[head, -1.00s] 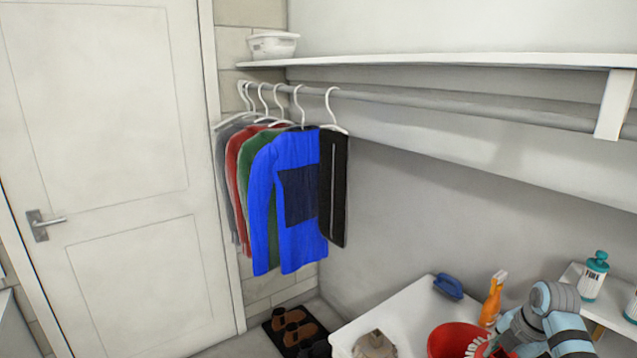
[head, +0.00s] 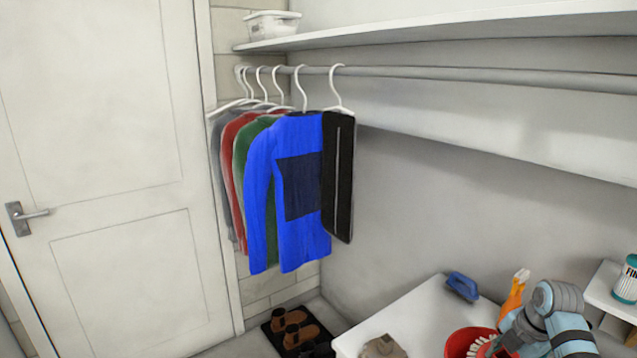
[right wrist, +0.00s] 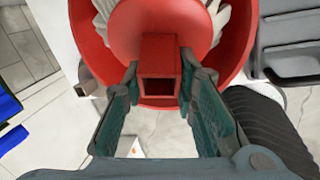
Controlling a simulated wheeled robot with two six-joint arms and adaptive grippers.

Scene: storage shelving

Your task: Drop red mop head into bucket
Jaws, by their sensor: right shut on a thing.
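The red mop head (right wrist: 150,30) with white strands fills the top of the right wrist view. Its square red socket (right wrist: 160,52) points at my right gripper (right wrist: 160,75), whose two fingers are shut on it. The red bucket (right wrist: 242,35) lies behind the mop head in that view, its wall curving around it. In the head view the bucket (head: 456,342) stands at the bottom edge, partly cut off. Some white strands (head: 483,347) show over its opening. I cannot tell how deep the mop head sits. My left gripper is not in view.
A white table (head: 410,315) carries a blue brush (head: 462,286), an orange spray bottle (head: 512,298) and a grey-brown cloth-like item (head: 383,347). A white bottle (head: 628,275) stands on a side shelf at right. Clothes (head: 290,190) hang from a rail on the left.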

